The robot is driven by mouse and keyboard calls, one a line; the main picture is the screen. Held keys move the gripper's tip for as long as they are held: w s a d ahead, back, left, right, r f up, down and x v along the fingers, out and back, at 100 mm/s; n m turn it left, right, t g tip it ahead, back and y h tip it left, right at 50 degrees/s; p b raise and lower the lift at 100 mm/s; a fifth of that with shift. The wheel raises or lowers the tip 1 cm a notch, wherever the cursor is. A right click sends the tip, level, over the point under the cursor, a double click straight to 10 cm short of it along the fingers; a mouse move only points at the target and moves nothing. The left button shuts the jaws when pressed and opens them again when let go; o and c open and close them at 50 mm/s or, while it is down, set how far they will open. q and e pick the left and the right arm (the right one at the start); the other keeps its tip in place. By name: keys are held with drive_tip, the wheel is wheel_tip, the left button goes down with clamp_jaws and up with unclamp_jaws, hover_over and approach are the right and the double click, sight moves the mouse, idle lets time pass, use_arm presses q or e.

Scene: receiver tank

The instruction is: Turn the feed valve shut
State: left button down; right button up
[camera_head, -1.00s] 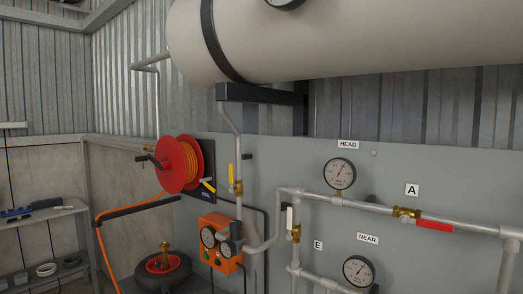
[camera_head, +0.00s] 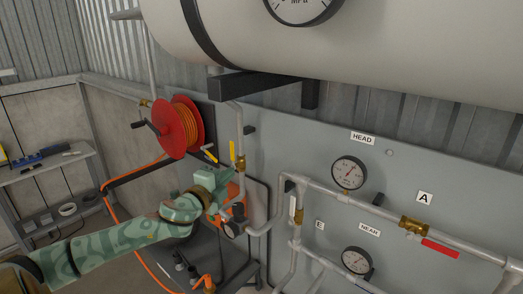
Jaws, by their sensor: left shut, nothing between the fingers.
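Several lever valves show, and no label that I can read says feed. A valve with a yellow lever (camera_head: 233,151) sits on the vertical pipe below the tank, its lever in line with the pipe. A valve with a white lever (camera_head: 292,207) stands beside the label E, its lever along the pipe. A brass valve with a red lever (camera_head: 440,248) sits below the label A, its lever along the pipe. My green left gripper (camera_head: 226,176) is shut and empty, just below and left of the yellow-lever valve in the picture. It partly hides the orange box. My right gripper is not in view.
A large pale tank (camera_head: 400,60) hangs above. A red hose reel (camera_head: 178,128) with a small yellow lever (camera_head: 210,154) is left of the pipe. Gauges (camera_head: 349,172) and pipes cover the grey panel (camera_head: 400,165). A shelf (camera_head: 40,165) stands far left.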

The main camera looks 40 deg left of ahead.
sight(232, 156)
use_arm(q)
drive_tip(key=w+a, duration=0.1)
drive_tip(key=w, duration=0.2)
drive_tip(key=w+a+p, duration=0.1)
drive_tip(key=w+a, duration=0.1)
drive_tip(key=w, duration=0.1)
drive_tip(key=w+a+p, duration=0.1)
drive_tip(key=w+a, duration=0.1)
drive_tip(key=w, duration=0.1)
drive_tip(key=shift+w+a, duration=0.1)
drive_tip(key=shift+a, duration=0.45)
drive_tip(key=shift+w, duration=0.1)
